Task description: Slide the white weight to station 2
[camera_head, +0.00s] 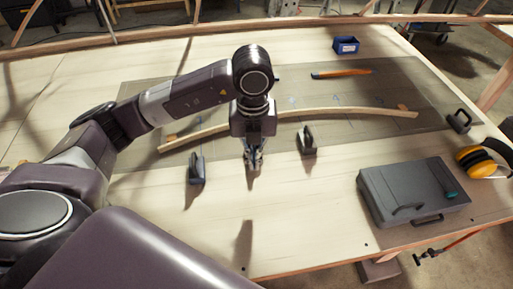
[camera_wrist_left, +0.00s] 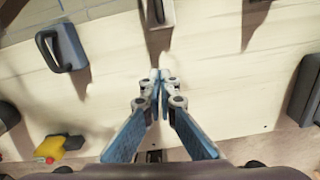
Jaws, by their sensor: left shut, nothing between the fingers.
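My left gripper (camera_head: 253,166) is shut and empty, pointing down over the bare table front; its blue fingertips meet in the wrist view (camera_wrist_left: 159,76). A dark-handled weight (camera_head: 196,170) stands to its left, and shows bluish grey in the wrist view (camera_wrist_left: 68,46). Another weight (camera_head: 307,141) with a paler grey body stands to its right, close to the bent lath; a grey weight (camera_wrist_left: 158,13) ahead of the fingers appears to be this one. No weight is plainly white. The pale lath (camera_head: 345,109) curves across the dark mat. Station numbers are not legible. The right gripper is not in view.
A grey case (camera_head: 412,190) lies at the right, with yellow ear muffs (camera_head: 476,158) beside it. A further dark weight (camera_head: 459,121) stands at the mat's right edge. The front middle is clear.

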